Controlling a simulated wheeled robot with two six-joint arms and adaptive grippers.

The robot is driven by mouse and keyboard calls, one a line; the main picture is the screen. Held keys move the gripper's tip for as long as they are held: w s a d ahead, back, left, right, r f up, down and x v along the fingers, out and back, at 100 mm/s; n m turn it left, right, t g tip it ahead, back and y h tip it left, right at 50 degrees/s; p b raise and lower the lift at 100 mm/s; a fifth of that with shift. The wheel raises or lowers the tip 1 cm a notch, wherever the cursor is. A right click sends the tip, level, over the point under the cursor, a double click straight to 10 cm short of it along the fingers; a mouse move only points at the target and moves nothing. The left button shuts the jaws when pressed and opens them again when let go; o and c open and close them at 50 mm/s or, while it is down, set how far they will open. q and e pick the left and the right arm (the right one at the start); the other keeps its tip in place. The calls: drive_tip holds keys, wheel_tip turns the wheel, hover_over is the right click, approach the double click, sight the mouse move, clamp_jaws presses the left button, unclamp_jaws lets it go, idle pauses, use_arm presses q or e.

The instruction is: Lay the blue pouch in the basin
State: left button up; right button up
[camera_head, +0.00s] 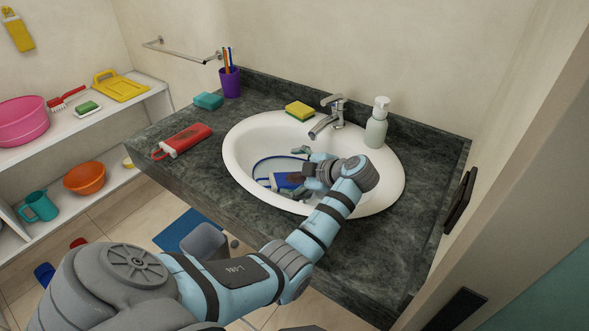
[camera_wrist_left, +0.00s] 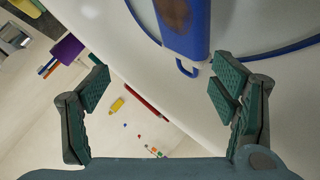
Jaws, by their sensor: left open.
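The blue pouch (camera_head: 288,181) lies in the white basin (camera_head: 240,158), with a brown patch on it and its blue strap looped on the basin floor. My left gripper (camera_head: 291,168) is over the basin at the pouch, hiding part of it. In the left wrist view, the pouch (camera_wrist_left: 186,28) extends past the open fingers (camera_wrist_left: 162,82), its near end with a small loop. No part of it is seen clamped between the fingers. My right gripper is not in view.
A red pouch (camera_head: 185,139), teal soap (camera_head: 208,101) and purple cup (camera_head: 230,82) are on the dark counter left of the basin. A yellow sponge (camera_head: 299,110), faucet (camera_head: 328,118) and soap dispenser (camera_head: 376,125) stand behind it. The front counter is mostly clear.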

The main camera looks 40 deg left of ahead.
use_arm(q)
drive_tip(key=v, duration=1.2)
drive_tip(key=shift+p, duration=0.35)
drive_tip(key=shift+a, duration=0.1)
